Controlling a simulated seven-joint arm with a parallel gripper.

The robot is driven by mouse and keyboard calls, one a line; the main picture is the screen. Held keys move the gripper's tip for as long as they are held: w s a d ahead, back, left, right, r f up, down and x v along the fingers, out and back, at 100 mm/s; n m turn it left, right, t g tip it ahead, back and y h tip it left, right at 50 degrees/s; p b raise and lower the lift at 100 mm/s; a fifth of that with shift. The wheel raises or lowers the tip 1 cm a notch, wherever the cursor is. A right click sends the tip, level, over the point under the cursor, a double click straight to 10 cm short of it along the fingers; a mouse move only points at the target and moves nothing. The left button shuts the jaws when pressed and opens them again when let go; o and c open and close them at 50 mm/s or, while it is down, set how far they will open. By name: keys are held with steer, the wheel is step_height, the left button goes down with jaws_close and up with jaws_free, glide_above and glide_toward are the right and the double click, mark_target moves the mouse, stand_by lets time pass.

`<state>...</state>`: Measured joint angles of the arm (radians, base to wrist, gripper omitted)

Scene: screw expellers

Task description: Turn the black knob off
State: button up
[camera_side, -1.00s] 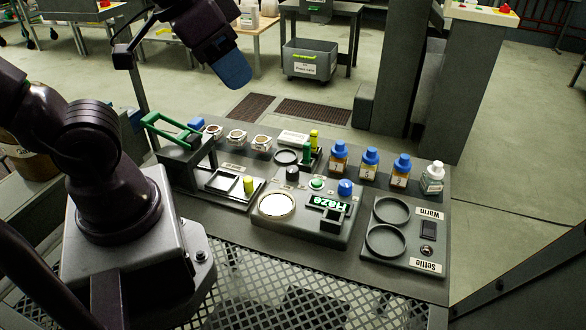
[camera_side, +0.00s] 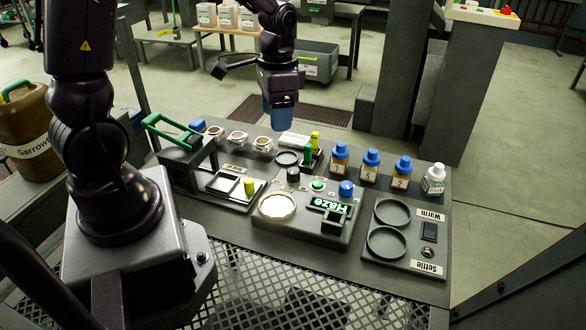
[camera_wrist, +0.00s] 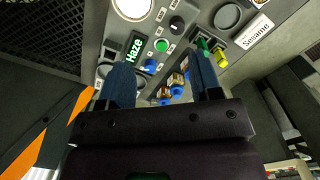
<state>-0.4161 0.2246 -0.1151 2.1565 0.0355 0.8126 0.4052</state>
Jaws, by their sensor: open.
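The black knob (camera_side: 293,174) stands on the grey Haze panel (camera_side: 275,232), behind the white round disc (camera_side: 277,205) and left of a green button (camera_side: 318,185) and a blue knob (camera_side: 346,188). In the wrist view the black knob (camera_wrist: 177,24) is near the top, beyond the fingertips; I cannot read its setting. My gripper (camera_side: 279,127) points down, above and behind the panel, apart from the knob. In the wrist view my gripper (camera_wrist: 159,58) has its two blue fingers spread with nothing held between them.
Blue-capped bottles (camera_side: 370,162) stand right of the knob at the back. Green and yellow pegs (camera_side: 307,153) stand close behind the knob. A green-handled press (camera_side: 172,133) is at left. The Warm and Settle panel (camera_side: 410,222) is at right, with another small dark knob (camera_side: 428,252).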

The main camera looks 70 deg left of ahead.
mark_target(293, 170)
steer(key=w+f+m, duration=0.1)
steer(key=f, duration=0.4)
steer(key=w+a+f+m, duration=0.1)
steer(key=w+f+m, duration=0.1)
steer(key=f, duration=0.4)
steer(key=w+a+f+m, duration=0.1)
steer(key=f+m, duration=0.1)
steer(key=f, duration=0.4)
steer(key=shift+w, duration=0.15)
steer(key=c, duration=0.9)
